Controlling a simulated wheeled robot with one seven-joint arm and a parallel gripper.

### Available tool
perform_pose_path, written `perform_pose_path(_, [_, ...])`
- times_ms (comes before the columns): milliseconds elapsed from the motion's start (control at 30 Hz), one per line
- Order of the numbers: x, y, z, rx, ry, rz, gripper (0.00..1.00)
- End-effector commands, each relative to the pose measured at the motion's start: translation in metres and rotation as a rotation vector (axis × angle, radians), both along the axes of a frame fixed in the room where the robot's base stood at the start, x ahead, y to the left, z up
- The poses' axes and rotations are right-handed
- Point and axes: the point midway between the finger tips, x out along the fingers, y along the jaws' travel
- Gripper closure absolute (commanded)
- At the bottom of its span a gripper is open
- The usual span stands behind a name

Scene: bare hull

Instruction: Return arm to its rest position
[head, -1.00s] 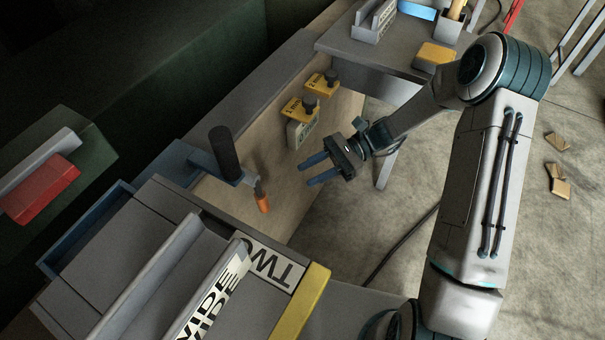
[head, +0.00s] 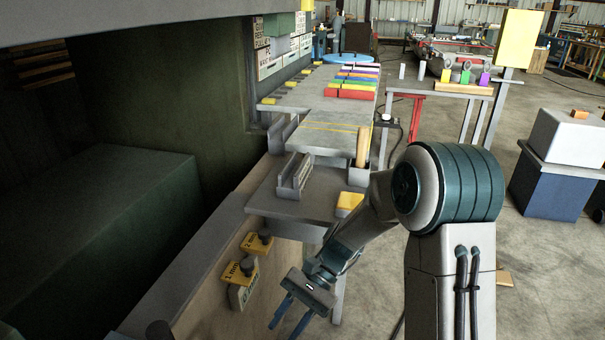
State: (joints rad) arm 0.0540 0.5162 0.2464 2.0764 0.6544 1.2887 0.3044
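My gripper (head: 290,317) is at the bottom of the head view, at the end of my bent arm (head: 375,215). Its two blue fingers are spread apart with nothing between them, and they point down and to the left. It hangs in free space to the right of the wooden panel (head: 215,305) and touches nothing that I can see. My arm's large teal and grey joint stands at the right of centre.
Yellow-tagged blocks (head: 242,271) are on the panel left of my gripper. A grey bench (head: 322,190) with a slotted holder (head: 295,176) and a yellow block (head: 349,203) lies beyond. Coloured bars (head: 352,85) lie farther back. White and blue boxes (head: 560,165) stand right on open floor.

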Motion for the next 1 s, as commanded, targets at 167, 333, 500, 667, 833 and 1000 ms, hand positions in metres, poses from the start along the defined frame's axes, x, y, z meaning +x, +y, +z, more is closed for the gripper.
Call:
perform_pose_path(167, [-0.011, -0.034, 0.049, -0.102, -0.218, 0.076, 0.67])
perform_pose_path(333, [-0.022, -0.068, 0.088, -0.196, -0.412, 0.149, 0.67])
perform_pose_path(500, [-0.033, -0.1, 0.127, -0.287, -0.601, 0.22, 0.67])
perform_pose_path(667, [-0.046, -0.129, 0.164, -0.373, -0.773, 0.287, 0.67])
perform_pose_path(833, [-0.059, -0.157, 0.198, -0.458, -0.939, 0.353, 0.67])
perform_pose_path(1000, [-0.069, -0.174, 0.219, -0.518, -1.051, 0.402, 0.67])
